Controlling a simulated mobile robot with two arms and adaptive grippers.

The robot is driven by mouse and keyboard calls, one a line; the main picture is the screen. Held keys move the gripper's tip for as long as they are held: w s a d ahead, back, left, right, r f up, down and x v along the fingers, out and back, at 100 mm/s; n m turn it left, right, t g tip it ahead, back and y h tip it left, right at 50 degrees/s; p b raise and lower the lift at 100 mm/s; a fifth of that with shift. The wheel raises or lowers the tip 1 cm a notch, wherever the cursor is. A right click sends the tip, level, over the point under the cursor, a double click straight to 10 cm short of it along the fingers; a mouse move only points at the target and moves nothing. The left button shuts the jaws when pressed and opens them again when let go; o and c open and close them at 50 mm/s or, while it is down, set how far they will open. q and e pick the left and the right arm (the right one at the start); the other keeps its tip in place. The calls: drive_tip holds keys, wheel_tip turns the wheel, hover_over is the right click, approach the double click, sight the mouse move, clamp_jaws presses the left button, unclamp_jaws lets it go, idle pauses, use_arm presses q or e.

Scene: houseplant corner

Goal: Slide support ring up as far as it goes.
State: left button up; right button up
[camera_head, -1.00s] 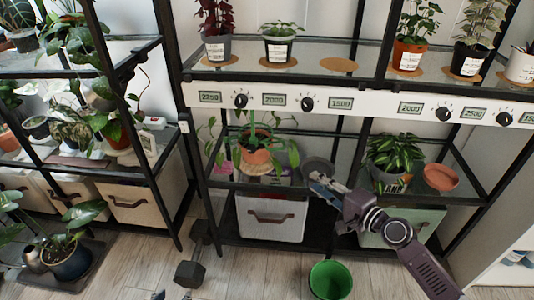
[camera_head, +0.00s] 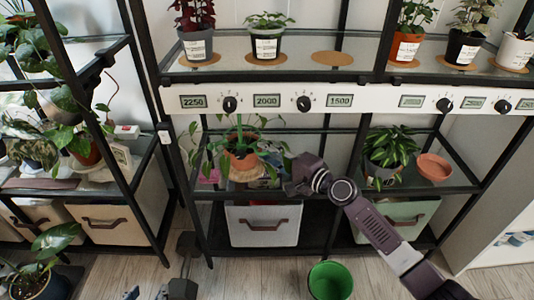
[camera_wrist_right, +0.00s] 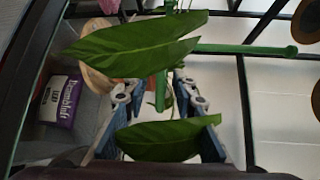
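The climbing plant (camera_head: 240,140) stands in an orange pot (camera_head: 241,160) on the lower shelf. In the right wrist view a green rod (camera_wrist_right: 245,49) with a rounded end lies across the picture, and a short green piece (camera_wrist_right: 160,90) shows between the fingers. I cannot tell which part is the support ring; leaves hide much of it. My right gripper (camera_wrist_right: 155,98) is open around the green piece, not visibly gripping it, with a large leaf (camera_wrist_right: 160,139) across its fingers. In the head view its fingers are hidden behind my wrist. My left gripper (camera_head: 147,293) is open low at the bottom edge.
A shelf panel with dials (camera_head: 303,103) runs above the plant. A purple-labelled package (camera_wrist_right: 60,100) is left of the right gripper. A green bucket (camera_head: 330,280) stands on the floor.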

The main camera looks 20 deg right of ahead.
drive_tip(key=shift+w, duration=0.1)
clamp_jaws()
idle(0.3)
use_arm(q)
drive_tip(key=s+a+f+g+y+p, duration=0.1)
drive_tip(key=s+a+f+g+p, duration=0.15)
drive_tip(key=s, duration=0.25)
drive_tip(key=s+a+f+g+p, duration=0.1)
drive_tip(key=s+f+g+p, duration=0.15)
drive_tip(key=s, duration=0.35)
use_arm(e)
wheel_tip(320, 180, up, 4)
drive_tip(key=shift+r+b, duration=0.2)
drive_tip(key=shift+b, duration=0.3)
wheel_tip(320, 180, up, 6)
drive_tip(key=p, duration=0.5)
drive_tip(key=shift+p, duration=0.3)
use_arm(q)
wheel_tip(320, 180, down, 18)
drive_tip(key=s+g, duration=0.2)
drive_tip(key=shift+s+r+y, duration=0.2)
drive_tip(key=shift+r+y, duration=0.05)
drive_tip(key=shift+y, duration=0.05)
use_arm(e)
drive_tip(key=shift+r, duration=0.15)
use_arm(q)
drive_tip(key=shift+a, duration=0.1)
use_arm(e)
drive_tip(key=shift+a, duration=0.1)
